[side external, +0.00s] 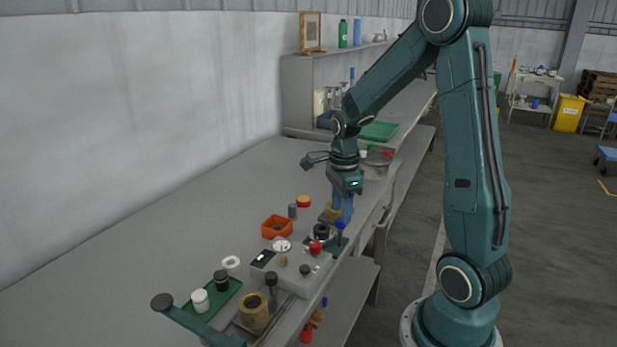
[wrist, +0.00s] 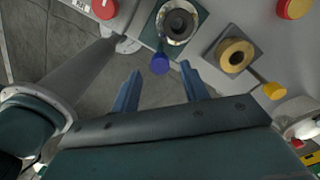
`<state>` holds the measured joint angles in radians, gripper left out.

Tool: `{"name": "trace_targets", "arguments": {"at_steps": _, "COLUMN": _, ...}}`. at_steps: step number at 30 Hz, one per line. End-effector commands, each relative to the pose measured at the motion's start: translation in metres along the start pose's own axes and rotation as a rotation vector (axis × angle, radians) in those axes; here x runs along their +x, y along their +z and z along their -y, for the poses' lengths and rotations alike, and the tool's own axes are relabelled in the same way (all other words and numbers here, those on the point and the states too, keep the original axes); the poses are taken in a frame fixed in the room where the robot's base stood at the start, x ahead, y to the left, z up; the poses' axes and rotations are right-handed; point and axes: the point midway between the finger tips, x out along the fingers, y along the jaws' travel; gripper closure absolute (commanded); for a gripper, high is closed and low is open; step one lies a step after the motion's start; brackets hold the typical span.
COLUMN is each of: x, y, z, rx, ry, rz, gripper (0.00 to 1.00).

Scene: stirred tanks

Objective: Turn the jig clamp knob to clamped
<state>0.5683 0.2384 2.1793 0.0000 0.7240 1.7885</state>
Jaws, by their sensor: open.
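My gripper (side external: 342,212) points down over the front edge of the bench, its two blue fingers apart and empty. In the wrist view my gripper (wrist: 160,70) shows the fingers spread. A blue knob (wrist: 160,65) lies in the gap between the fingertips in that picture; contact cannot be seen. It sits beside a dark round part in a metal ring (wrist: 178,23) on a dark green plate. In the side view the blue knob (side external: 339,226) is just below the fingers. A yellow knob (wrist: 274,91) sits by a yellow ring (wrist: 236,55) to the right. No label names the clamp knob.
A grey control box (side external: 290,272) with a red button (side external: 315,247) stands nearer the side camera. An orange bin (side external: 277,227) and a metal pot (side external: 376,164) are close by. The bench toward the wall is clear.

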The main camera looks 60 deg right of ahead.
Motion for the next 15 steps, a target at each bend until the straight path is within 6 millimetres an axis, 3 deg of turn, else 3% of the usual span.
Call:
{"name": "trace_targets", "arguments": {"at_steps": 6, "x": 0.021, "y": 0.0, "z": 0.0, "rx": 0.0, "ry": 0.002, "rz": 0.0, "gripper": 0.55}}
{"name": "trace_targets", "arguments": {"at_steps": 15, "x": 0.027, "y": 0.0, "z": 0.0, "rx": 0.0, "ry": 0.0, "rz": 0.0, "gripper": 0.55}}
